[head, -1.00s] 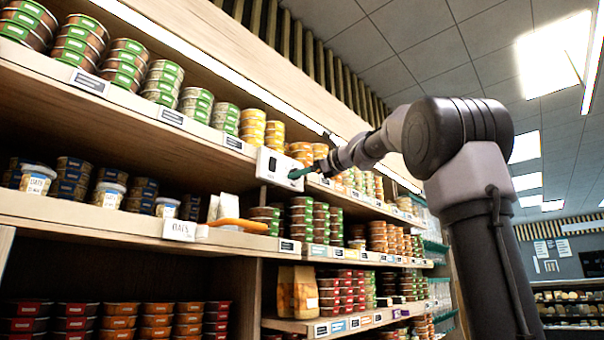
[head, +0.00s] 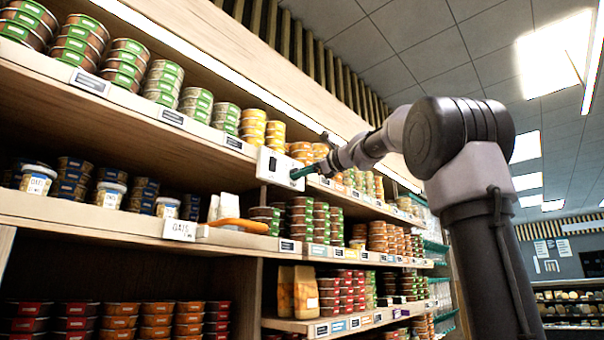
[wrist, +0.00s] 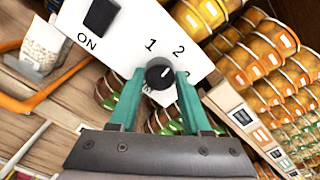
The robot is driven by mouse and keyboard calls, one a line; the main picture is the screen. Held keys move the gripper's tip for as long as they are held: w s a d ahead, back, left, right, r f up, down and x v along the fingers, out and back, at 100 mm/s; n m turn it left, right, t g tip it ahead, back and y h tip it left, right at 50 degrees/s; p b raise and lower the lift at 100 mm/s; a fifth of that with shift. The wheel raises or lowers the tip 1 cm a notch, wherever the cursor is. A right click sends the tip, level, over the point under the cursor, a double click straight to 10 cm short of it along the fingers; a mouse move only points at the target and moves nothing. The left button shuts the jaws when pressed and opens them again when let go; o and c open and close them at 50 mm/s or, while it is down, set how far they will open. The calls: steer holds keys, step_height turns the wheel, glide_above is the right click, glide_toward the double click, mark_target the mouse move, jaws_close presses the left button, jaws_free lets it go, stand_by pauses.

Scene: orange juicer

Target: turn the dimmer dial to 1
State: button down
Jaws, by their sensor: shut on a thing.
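A white control panel (wrist: 130,32) is fixed to the shelf edge and also shows in the head view (head: 273,167). It carries a black rocker switch (wrist: 102,16) marked ON and a round dark dimmer dial (wrist: 159,75). The numbers 1 and 2 are printed above the dial; another mark below it is partly hidden. The dial's small white pointer mark seems to lean to the upper right, more toward 2 than 1. My gripper (wrist: 158,78), with green fingers, is shut on the dial, one finger on each side. In the head view my gripper (head: 303,172) reaches the panel from the right.
Shelves (head: 140,118) of stacked tins and tubs surround the panel. Yellow and orange tins (wrist: 255,45) stand close to its right. An orange-handled object (head: 238,225) lies on the shelf below. Open aisle space is at the right.

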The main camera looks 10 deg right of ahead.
steer(key=n, duration=1)
steer(key=shift+f, duration=0.1)
steer(key=shift+n, duration=0.3)
stand_by(0.3)
steer(key=shift+c, duration=1.8)
jaws_free()
steer(key=v, duration=1.1)
